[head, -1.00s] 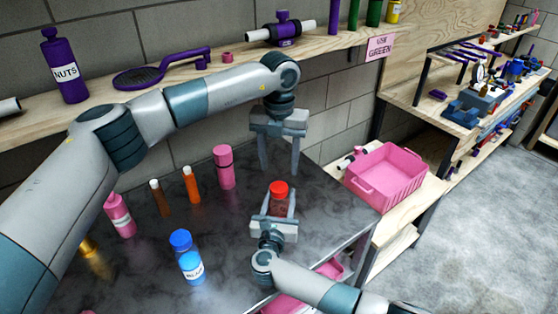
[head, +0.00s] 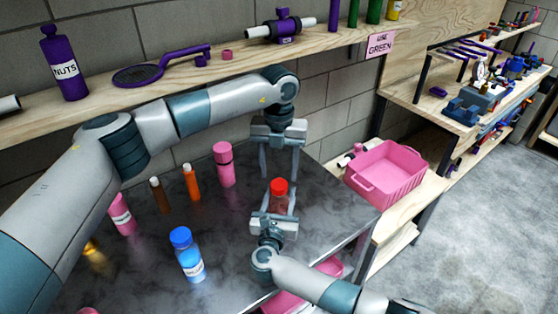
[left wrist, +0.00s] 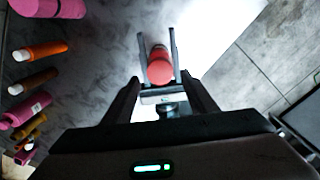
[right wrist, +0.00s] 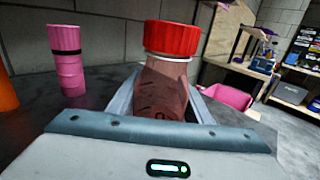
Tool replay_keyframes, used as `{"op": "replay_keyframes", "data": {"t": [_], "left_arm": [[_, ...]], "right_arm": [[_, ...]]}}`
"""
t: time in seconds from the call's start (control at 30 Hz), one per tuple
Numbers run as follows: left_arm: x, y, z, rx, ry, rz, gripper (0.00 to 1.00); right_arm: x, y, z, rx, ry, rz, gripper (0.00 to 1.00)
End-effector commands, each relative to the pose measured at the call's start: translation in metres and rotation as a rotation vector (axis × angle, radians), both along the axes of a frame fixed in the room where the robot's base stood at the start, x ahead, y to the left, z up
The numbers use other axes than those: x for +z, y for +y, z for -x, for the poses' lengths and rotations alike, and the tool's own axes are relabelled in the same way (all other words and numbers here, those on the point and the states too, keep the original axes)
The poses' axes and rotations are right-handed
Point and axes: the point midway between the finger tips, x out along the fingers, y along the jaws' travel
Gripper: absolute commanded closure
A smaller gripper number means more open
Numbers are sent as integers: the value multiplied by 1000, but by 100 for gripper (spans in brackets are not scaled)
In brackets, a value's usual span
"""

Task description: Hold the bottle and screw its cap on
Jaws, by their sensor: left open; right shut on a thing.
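A clear reddish bottle (head: 278,204) stands upright in my right gripper (head: 281,212), which is shut around its body. A red cap (head: 279,186) sits on top of the bottle. In the right wrist view the cap (right wrist: 171,38) rests over a pale ring at the neck of the bottle (right wrist: 162,90); I cannot tell how tight it is. My left gripper (head: 278,174) is open and points down just above the cap, its fingers on either side.
On the dark table (head: 335,215) stand a blue-capped bottle (head: 187,255), a pink bottle (head: 224,165), an orange bottle (head: 191,183) and a brown one (head: 160,196). A pink crate (head: 386,172) is at the right. A wooden shelf (head: 110,98) runs behind.

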Motion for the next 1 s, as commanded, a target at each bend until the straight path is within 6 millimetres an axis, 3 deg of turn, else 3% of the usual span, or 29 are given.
{"op": "replay_keyframes", "data": {"t": [0.3,0.73,0.9,1.0], "left_arm": [[-37,0,0,0,1,0,48],[-45,0,0,-1,-1,0,48],[-45,0,0,0,0,0,86],[-45,0,0,0,0,0,90]], "right_arm": [[0,0,0,0,0,0,100],[0,0,0,0,0,0,100],[0,0,0,0,0,0,100],[0,0,0,0,0,0,100]]}}
